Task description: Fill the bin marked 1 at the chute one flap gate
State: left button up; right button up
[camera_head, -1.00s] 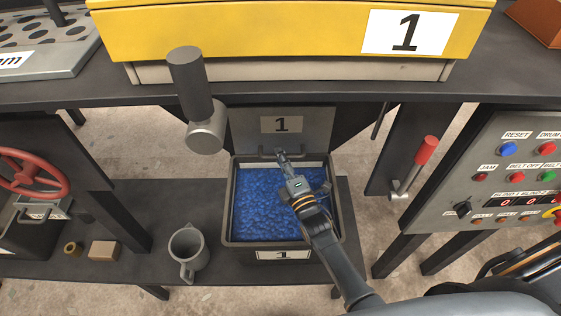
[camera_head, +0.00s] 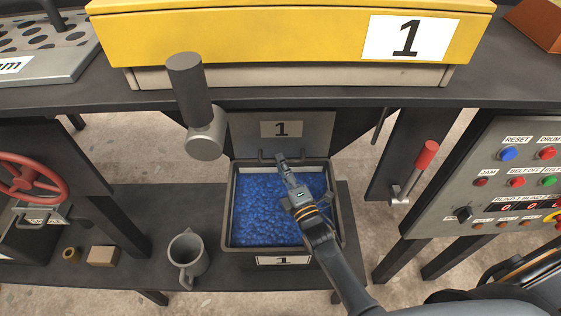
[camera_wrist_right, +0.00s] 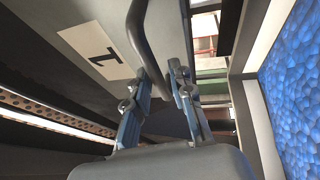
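The bin marked 1 (camera_head: 283,260) sits on the low shelf below the yellow chute body, filled with blue granules (camera_head: 265,215) to somewhat below its rim. The grey flap plate marked 1 (camera_head: 310,130) is behind the bin's back edge; it also shows in the right wrist view (camera_wrist_right: 125,25). A dark bar handle (camera_wrist_right: 150,50) is on the plate. My right gripper (camera_head: 281,157) is over the bin's back part, at the handle. In the right wrist view, its fingers (camera_wrist_right: 160,75) are apart, with the bar between them; contact is unclear. My left gripper is out of view.
A grey hammer-like lever (camera_head: 205,140) hangs left of the flap. A grey jug (camera_head: 186,258) and a tan block (camera_head: 103,256) stand left of the bin. A red-handled lever (camera_head: 425,155) and the control panel (camera_head: 475,190) are at right.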

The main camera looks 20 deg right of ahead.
jog(key=v, duration=1)
jog(key=shift+s+f, duration=0.15)
jog(key=shift+s, duration=0.2)
jog(key=shift+d, duration=0.1)
